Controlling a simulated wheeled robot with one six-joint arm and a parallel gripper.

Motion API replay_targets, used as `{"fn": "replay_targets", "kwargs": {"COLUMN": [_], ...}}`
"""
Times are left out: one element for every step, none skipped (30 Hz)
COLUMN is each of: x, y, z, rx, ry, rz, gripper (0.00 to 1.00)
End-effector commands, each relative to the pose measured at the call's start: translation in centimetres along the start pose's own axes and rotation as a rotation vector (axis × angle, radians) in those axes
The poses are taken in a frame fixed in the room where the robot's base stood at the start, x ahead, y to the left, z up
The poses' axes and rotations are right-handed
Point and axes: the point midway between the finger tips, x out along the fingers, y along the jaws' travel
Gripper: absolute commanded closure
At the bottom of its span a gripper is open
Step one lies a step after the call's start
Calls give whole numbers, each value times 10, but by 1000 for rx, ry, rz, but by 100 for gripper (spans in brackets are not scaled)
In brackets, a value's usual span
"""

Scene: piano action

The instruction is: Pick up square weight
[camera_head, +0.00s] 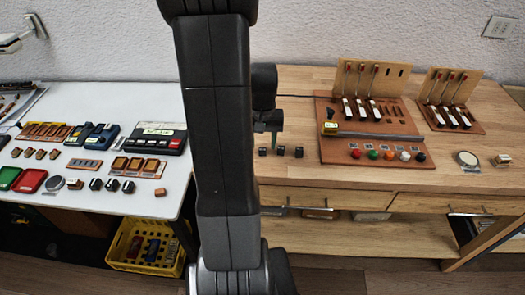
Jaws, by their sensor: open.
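My gripper (268,128) points down over the left end of the wooden workbench, partly hidden behind my own arm. It is open, and nothing shows between its fingers. Small dark square blocks stand on the bench just below and right of it: one near the gripper (262,151), one in the middle (280,150) and one at the right (298,152). They look apart from the gripper. A small brown block (501,160) stands at the bench's right end. Another (160,192) stands near the white table's front edge. I cannot tell which is the square weight.
A reddish-brown board (350,147) with levers and coloured knobs lies right of the dark blocks. A smaller lever board (462,124) and a round disc (467,158) are farther right. The white table (110,225) holds many small parts. A yellow crate (125,262) stands below it.

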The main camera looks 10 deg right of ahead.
Motion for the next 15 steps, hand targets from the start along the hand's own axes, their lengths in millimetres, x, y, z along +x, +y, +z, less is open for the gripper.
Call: {"fn": "replay_targets", "kwargs": {"x": [6, 9, 11, 12, 13, 14, 14, 14, 14, 14, 13, 13, 13, 13, 13], "y": [0, 0, 0, 0, 0, 0, 0, 0, 0, 0, 0, 0, 0, 0, 0], "z": [0, 0, 0, 0, 0, 0, 0, 0, 0, 0, 0, 0, 0, 0, 0], "rx": [0, -1, -1, -1, -1, -1, -1, -1, 0, 0, 0, 0, 0, 0, 0], "ry": [-3, -2, -1, -1, -1, 0, 0, 0, 0, 0, 0, 0, 0, 0, 1], "rz": [0, 0, 0, 0, 0, 0, 0, 0, 0, 0, 0, 0, 0, 0, 0], "gripper": [55, 55, 55, 55, 55, 55, 55, 55, 55, 55, 55, 60, 66, 72, 80]}}
